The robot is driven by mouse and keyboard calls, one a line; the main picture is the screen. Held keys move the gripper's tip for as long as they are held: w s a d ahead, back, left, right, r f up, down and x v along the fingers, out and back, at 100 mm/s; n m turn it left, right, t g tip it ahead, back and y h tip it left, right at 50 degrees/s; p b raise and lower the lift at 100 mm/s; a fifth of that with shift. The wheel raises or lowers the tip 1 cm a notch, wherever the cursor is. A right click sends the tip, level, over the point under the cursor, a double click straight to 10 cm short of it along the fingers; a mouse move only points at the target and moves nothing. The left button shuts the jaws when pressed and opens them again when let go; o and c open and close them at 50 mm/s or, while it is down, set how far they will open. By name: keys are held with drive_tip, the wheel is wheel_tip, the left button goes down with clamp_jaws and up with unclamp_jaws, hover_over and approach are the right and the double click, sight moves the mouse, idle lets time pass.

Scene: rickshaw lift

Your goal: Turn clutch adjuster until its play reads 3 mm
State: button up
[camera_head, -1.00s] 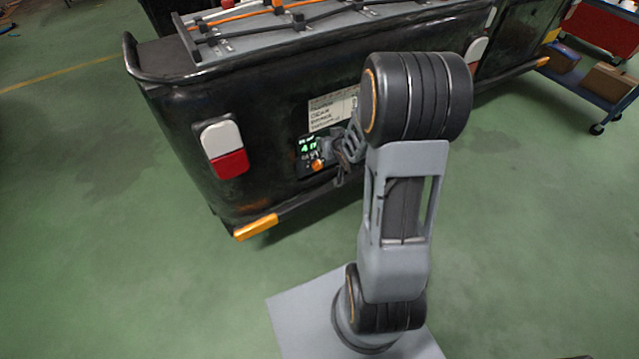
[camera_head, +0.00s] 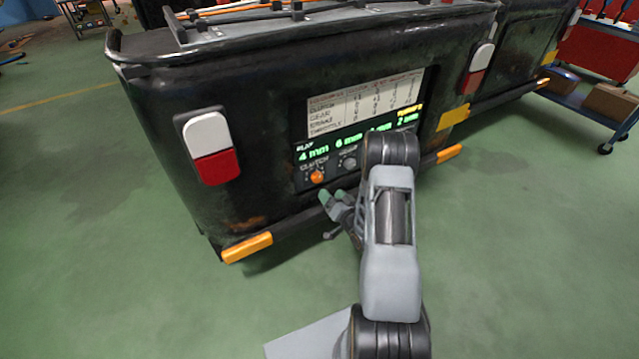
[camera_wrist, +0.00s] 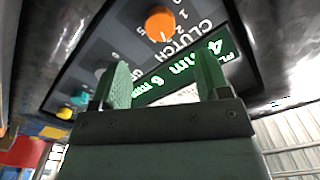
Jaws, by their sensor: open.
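The clutch adjuster is an orange knob (camera_head: 317,177) under the label CLUTCH on the panel of the black vehicle body. The play readout (camera_head: 314,155) above it shows 4 mm in green. The knob also shows in the wrist view (camera_wrist: 160,24), beyond the fingertips and a little left of the middle between them. My gripper (camera_head: 332,197) is open and empty, a little below and to the right of the knob in the head view, and apart from it. In the wrist view its two green-grey fingers (camera_wrist: 165,82) stand apart with the panel behind them.
A grey knob (camera_head: 349,164) sits right of the orange one, under a 6 mm reading. Teal (camera_wrist: 79,98) and yellow (camera_wrist: 64,113) knobs show in the wrist view. A printed chart (camera_head: 365,103) is above the readouts. An orange bumper strip (camera_head: 247,247) juts out below.

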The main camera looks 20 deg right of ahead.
sight(319, 179)
drive_tip(key=w, duration=0.2)
drive_tip(key=w+b, duration=0.1)
drive_tip(key=w, duration=0.2)
drive_tip(key=w+a, duration=0.1)
drive_tip(key=w, duration=0.2)
drive_tip(key=shift+w, duration=0.15)
drive_tip(key=shift+c, duration=0.3)
drive_tip(key=c, duration=0.9)
drive_tip(key=shift+o, duration=0.2)
drive_tip(key=shift+b, duration=0.35)
drive_tip(key=shift+n, duration=0.3)
drive_tip(key=n+b, duration=0.2)
drive_tip(key=shift+f+n, duration=0.1)
drive_tip(key=shift+n, duration=0.2)
drive_tip(key=shift+n+b, duration=1.85)
drive_tip(key=shift+n, duration=0.35)
